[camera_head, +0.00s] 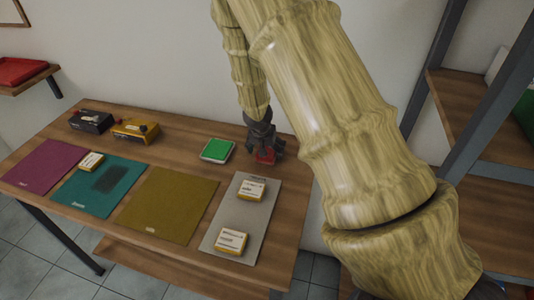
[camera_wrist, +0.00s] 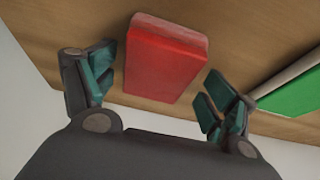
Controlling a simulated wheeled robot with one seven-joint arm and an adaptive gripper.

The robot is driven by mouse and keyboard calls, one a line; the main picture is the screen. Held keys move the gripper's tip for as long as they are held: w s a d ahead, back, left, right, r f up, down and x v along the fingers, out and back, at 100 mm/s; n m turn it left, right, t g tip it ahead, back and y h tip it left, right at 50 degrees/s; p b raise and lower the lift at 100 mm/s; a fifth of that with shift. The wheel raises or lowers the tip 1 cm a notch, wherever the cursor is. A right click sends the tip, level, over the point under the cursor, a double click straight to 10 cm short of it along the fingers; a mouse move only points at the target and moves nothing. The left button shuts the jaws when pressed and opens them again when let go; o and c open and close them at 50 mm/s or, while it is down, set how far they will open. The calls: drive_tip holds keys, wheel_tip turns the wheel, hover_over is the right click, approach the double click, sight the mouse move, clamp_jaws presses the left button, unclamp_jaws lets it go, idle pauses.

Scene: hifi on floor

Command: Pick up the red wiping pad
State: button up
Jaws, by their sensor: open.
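The red wiping pad (camera_wrist: 165,58) is a red block lying on the wooden table, and in the wrist view it sits between the two spread fingers of my gripper (camera_wrist: 155,95). Gaps show between the pad and both fingers, so the gripper is open and not closed on it. In the head view the pad (camera_head: 266,156) is a small red patch at the back right of the table, with my gripper (camera_head: 266,145) just above it and partly hiding it.
A green pad in a pale tray (camera_head: 217,150) lies just left of my gripper. A grey mat (camera_head: 236,215) with two white-and-yellow boxes is in front. Black (camera_head: 91,121) and yellow (camera_head: 136,129) devices stand farther left. A wall is close behind; shelving (camera_head: 470,110) stands right.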

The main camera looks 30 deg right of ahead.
drive_tip(key=shift+w+f, duration=0.55)
drive_tip(key=shift+w, duration=0.45)
drive_tip(key=shift+r, duration=0.75)
drive_tip(key=s, duration=0.2)
drive_tip(key=s+r, duration=0.1)
drive_tip(key=s, duration=0.1)
drive_tip(key=shift+r, duration=0.1)
drive_tip(key=c, duration=0.8)
drive_tip(key=shift+f, duration=0.2)
drive_tip(key=c, duration=0.3)
drive_tip(key=shift+w+a+f, duration=0.1)
drive_tip(key=shift+w+f, duration=0.8)
drive_tip(key=shift+f, duration=0.1)
drive_tip(key=shift+s+r, duration=0.2)
drive_tip(key=shift+r, duration=0.05)
